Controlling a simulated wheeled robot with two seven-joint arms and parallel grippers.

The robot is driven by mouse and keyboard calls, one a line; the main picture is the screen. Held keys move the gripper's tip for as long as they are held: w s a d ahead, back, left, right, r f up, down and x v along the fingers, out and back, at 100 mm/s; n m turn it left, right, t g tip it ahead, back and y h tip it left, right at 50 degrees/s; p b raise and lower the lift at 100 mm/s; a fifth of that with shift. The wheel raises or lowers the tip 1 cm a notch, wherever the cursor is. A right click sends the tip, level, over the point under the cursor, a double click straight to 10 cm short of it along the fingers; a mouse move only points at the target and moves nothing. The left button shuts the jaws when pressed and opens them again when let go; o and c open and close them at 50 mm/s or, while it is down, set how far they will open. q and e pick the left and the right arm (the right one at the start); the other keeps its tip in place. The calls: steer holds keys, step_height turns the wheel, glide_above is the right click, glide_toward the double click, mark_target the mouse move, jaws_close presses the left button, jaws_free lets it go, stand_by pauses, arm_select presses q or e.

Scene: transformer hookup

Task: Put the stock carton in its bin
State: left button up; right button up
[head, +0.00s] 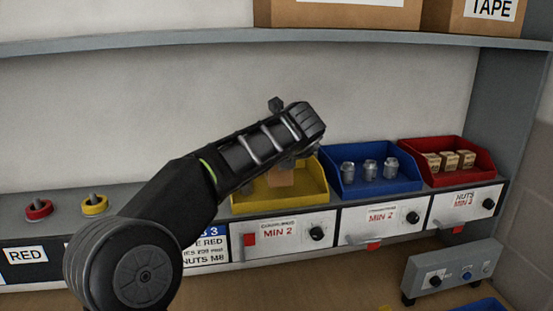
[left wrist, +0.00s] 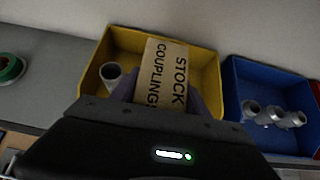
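The stock carton (left wrist: 166,75) is a tan box marked STOCK COUPLINGS. In the left wrist view it is within the outline of the yellow bin (left wrist: 208,62), beside a grey coupling (left wrist: 111,74). My left gripper (left wrist: 165,100) has a finger against each side of the carton. In the head view my left arm reaches in from the lower left, and its gripper is over the yellow bin (head: 313,186). Only part of the carton (head: 281,178) shows there below the gripper. Whether the carton rests on the bin floor is hidden. My right gripper is not in view.
A blue bin (head: 375,185) with grey couplings and a red bin (head: 470,175) with small boxes stand to the right. Labelled panels (head: 285,235) are below. A shelf (head: 200,38) with cartons runs above. Tape rolls (head: 95,206) lie left.

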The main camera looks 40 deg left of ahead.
arm_select(q)
steer(key=o, duration=0.4)
steer(key=shift+r, duration=0.1)
steer(key=shift+r+p, duration=0.45)
steer(key=shift+r, duration=0.2)
steer(key=shift+s+d+r+b, duration=0.15)
steer(key=shift+d+b, duration=0.2)
steer(key=b+v, duration=0.2)
steer(key=v, duration=0.9)
steer(key=shift+s, duration=0.1)
